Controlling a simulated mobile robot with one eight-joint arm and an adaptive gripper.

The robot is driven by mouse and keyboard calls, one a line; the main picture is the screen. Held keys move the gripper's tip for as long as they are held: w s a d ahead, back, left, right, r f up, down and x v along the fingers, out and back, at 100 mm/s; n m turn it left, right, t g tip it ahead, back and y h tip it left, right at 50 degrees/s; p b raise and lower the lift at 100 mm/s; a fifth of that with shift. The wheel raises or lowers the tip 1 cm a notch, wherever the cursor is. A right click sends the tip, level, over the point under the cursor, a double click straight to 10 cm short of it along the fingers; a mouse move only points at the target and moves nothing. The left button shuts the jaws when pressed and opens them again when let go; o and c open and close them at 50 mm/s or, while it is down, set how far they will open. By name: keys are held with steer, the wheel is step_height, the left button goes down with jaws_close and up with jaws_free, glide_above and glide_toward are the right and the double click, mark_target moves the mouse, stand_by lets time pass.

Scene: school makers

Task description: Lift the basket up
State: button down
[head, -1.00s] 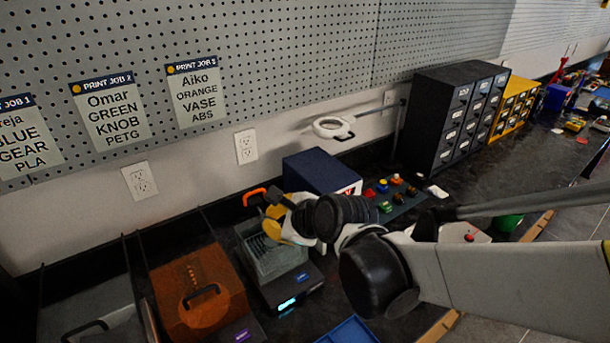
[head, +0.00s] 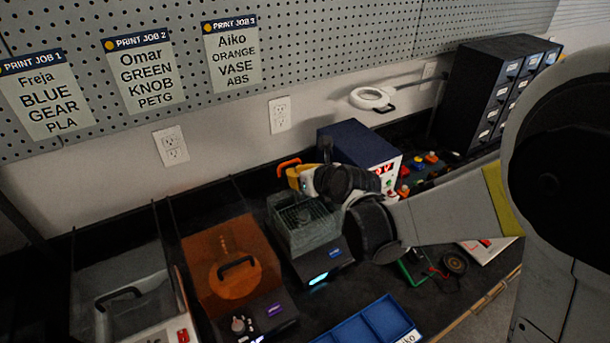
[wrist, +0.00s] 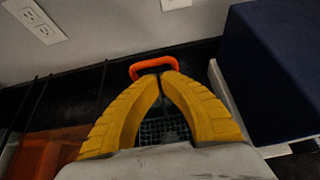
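The basket (head: 290,216) is a grey mesh bin sitting low in a dark unit with a lit blue display. Its orange handle (head: 288,164) stands up at the back. My gripper (head: 296,178) is over the back of the basket at this handle. In the wrist view, the two yellow fingers of my gripper (wrist: 162,76) come together at their tips. The orange handle (wrist: 152,66) is right at the tips, which cover part of its near edge, so the contact is partly hidden. Mesh (wrist: 160,131) shows between the fingers.
A dark blue box (head: 358,147) stands close right of the basket. An orange-brown unit with a black handle (head: 225,262) is on the left. A blue tray (head: 368,322) lies in front. A pegboard wall (head: 330,50) rises behind, with a ring lamp (head: 372,98).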

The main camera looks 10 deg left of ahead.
steer(key=shift+w+a+f, duration=0.25)
steer(key=shift+w+a, duration=0.05)
steer(key=shift+w, duration=0.05)
step_height(320, 180, up, 8)
steer(key=p, duration=0.5)
steer(key=shift+r, duration=0.2)
steer(key=shift+d, duration=0.1)
